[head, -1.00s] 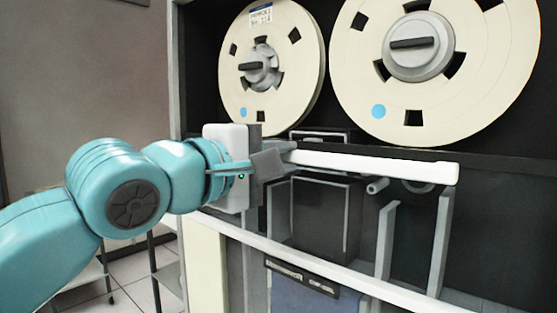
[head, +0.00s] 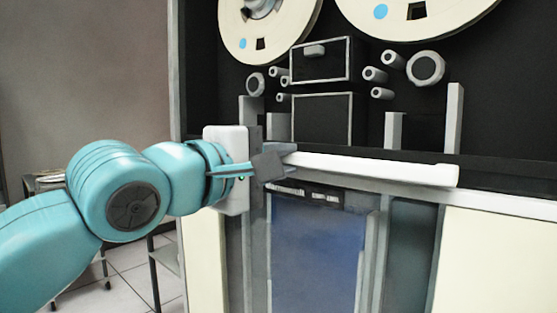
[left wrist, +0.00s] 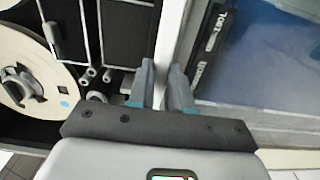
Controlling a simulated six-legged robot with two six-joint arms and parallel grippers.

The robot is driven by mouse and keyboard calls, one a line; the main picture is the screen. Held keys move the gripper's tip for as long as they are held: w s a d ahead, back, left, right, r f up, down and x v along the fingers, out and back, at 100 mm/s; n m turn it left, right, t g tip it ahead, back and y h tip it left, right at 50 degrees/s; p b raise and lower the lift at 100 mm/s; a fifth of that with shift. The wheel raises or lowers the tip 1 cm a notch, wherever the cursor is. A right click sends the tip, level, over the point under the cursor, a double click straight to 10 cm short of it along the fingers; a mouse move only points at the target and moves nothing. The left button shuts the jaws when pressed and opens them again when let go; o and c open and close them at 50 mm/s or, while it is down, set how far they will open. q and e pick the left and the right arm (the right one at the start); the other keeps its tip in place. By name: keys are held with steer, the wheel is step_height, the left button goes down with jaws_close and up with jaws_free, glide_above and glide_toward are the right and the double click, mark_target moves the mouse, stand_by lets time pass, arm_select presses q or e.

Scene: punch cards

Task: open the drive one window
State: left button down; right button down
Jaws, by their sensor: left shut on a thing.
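The drive one window's white horizontal bar (head: 380,170) lies level with the cabinet's white sill, below the tape reels in the head view. My left gripper (head: 286,160) is shut on the bar's left end. In the left wrist view the bar (left wrist: 171,35) runs up the picture from between the two fingers (left wrist: 164,85). The finger contact itself is partly hidden in the head view. I see no clear glass pane above the bar. My right gripper is not in view.
Two cream tape reels (head: 268,28) stand at the top of the dark drive face. Rollers (head: 426,68) and dark square covers (head: 320,60) sit below them. A blue panel (head: 318,240) lies under the sill. Open floor and a grey cart (head: 45,184) are at left.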

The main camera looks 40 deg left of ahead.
arm_select(q)
steer(key=c, duration=1)
jaws_free()
steer(key=shift+c, duration=0.2)
steer(key=shift+s, duration=0.15)
steer(key=s+a+p, duration=0.1)
steer(key=s+p, duration=0.5)
steer(key=s, duration=1)
steer(key=shift+a, duration=0.15)
